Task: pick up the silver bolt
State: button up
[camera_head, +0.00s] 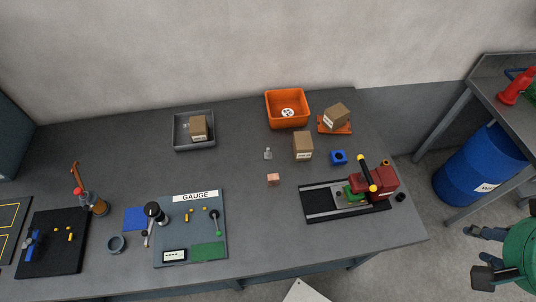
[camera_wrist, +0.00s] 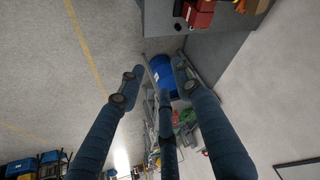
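A small silver piece (camera_head: 267,154), which looks like the silver bolt, stands on the grey table left of a brown box; it is too small to make out its detail. My gripper (camera_head: 476,254) is at the far right, beyond the table's right end and well away from the silver piece. In the wrist view my gripper (camera_wrist: 157,68) has its fingers spread wide with nothing held between them. The silver piece is not seen in the wrist view.
A red-and-green machine (camera_head: 371,187) stands at the table's right. A blue barrel (camera_head: 467,180) stands on the floor beneath another table (camera_head: 488,75).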

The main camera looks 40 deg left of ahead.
jog(key=shift+w+a, duration=0.1)
jog(key=w+a+n+g+y, duration=0.1)
jog(key=w+a+n+g, duration=0.1)
jog(key=w+a, duration=0.95)
jog(key=w+a+f+n+g+p, duration=0.1)
jog(key=w+a+f, duration=0.25)
jog(key=a, duration=0.45)
jog(key=w+a+f, duration=0.2)
jog(key=w+a, duration=0.3)
jog(key=a, duration=0.2)
jog(key=n+g+h+p, duration=0.1)
jog(key=n+g, duration=0.1)
jog(key=g, duration=0.1)
send_over(268, 148)
notch_tip(268, 148, down, 23)
jog(key=shift+d+r, duration=0.1)
jog(key=shift+f+b, duration=0.45)
jog(key=shift+f, duration=3.9)
